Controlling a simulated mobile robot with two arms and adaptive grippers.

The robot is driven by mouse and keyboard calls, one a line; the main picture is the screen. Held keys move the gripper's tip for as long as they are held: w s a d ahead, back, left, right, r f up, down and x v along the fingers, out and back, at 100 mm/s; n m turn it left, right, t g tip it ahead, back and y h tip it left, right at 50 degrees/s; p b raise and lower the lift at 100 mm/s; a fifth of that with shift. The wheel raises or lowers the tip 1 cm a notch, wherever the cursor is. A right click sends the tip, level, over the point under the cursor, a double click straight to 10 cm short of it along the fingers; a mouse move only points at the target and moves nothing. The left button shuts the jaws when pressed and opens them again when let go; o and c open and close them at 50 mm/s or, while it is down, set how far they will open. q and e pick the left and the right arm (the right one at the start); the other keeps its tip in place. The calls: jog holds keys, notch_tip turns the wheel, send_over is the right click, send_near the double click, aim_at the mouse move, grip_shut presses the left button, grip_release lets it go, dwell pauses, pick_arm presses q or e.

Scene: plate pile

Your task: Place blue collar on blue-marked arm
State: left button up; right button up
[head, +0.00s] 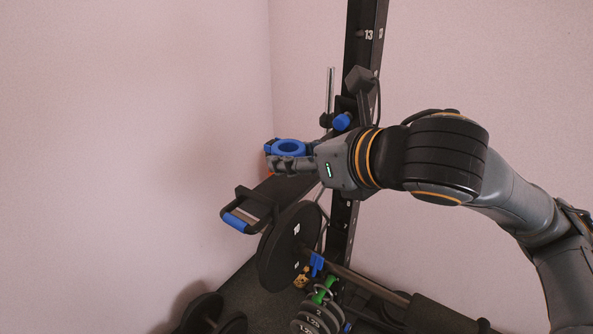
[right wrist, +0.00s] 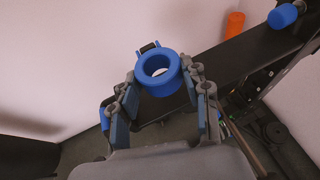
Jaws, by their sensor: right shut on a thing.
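My right gripper (head: 292,160) is shut on a thick blue ring collar (head: 289,147), with its hole facing up. In the right wrist view the collar (right wrist: 146,64) sits between the two fingers of my right gripper (right wrist: 160,82). A blue-capped stub (head: 341,122) is on the rack post, just above and behind my right wrist; a blue cap also shows in the right wrist view (right wrist: 283,16). A dark arm with a blue-marked end (head: 237,222) sticks out below the gripper. I cannot tell which is the blue-marked arm. My left gripper is not in view.
The black rack post (head: 343,225) stands behind my right arm. Several smaller plates (head: 318,318) and a green clip (head: 325,290) are low down. An orange cylinder (right wrist: 235,23) shows in the wrist view. Free air lies left.

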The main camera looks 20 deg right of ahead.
aim_at(296, 189)
jog(key=f, duration=0.3)
jog(key=shift+w+f, duration=0.1)
jog(key=shift+w, duration=0.2)
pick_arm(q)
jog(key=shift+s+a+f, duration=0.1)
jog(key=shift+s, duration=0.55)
pick_arm(e)
jog(key=shift+f, duration=0.3)
jog(key=shift+f, duration=0.1)
jog(key=shift+s+f+b, duration=0.1)
jog(key=shift+f+b, duration=0.2)
jog(key=shift+f, duration=0.3)
jog(key=o, duration=1.2)
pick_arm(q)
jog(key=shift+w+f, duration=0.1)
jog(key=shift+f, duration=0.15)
